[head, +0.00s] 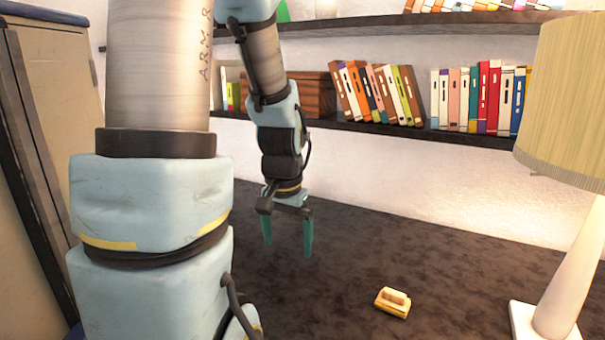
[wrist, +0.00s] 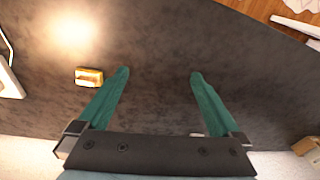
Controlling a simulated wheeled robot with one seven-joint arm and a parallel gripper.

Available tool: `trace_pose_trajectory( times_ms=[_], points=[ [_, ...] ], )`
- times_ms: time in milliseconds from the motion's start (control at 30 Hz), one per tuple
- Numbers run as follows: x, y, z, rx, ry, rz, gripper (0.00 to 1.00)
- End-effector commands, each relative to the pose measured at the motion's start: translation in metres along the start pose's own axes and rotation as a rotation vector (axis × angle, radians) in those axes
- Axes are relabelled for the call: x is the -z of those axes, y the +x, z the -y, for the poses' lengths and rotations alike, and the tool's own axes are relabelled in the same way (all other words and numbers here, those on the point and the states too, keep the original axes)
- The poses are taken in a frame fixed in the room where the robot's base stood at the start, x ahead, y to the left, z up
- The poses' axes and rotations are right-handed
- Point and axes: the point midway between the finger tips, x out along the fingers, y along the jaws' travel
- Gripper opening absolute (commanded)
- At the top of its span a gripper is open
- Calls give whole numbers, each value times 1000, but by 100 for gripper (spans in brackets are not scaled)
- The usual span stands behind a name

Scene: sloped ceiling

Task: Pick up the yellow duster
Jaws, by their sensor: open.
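The yellow duster (head: 392,302) is a small block with a paler top. It lies on the dark surface at the lower middle right of the head view. In the wrist view the duster (wrist: 89,77) is left of the left finger, outside the gap between the fingers. My gripper (head: 288,250) has green fingers spread apart and pointing down. It is empty and hangs to the left of the duster in the head view, apart from it. The gripper also shows in the wrist view (wrist: 160,74), with bare dark surface between its fingertips.
A lamp with a cream shade (head: 565,100) and white base (head: 545,325) stands right of the duster. Shelves with books (head: 480,97) and a wooden box (head: 300,94) line the back wall. A cabinet (head: 55,110) is at the left. The dark surface (head: 430,250) around the duster is clear.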

Motion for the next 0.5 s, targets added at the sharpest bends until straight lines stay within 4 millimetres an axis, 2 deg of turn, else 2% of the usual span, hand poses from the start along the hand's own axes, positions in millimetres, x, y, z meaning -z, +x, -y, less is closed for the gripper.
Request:
trace_pose_trajectory(
  times_ms=[33, 100, 233, 367, 500],
  points=[
    [-18, 0, 9, 4, -113, -9, 100],
    [-33, -1, 15, 6, -231, -18, 100],
    [-46, -2, 20, 6, -336, -25, 100],
    [-45, -1, 19, 5, -353, -24, 100],
    [-22, 10, 9, 2, -423, -9, 100]
  ],
)
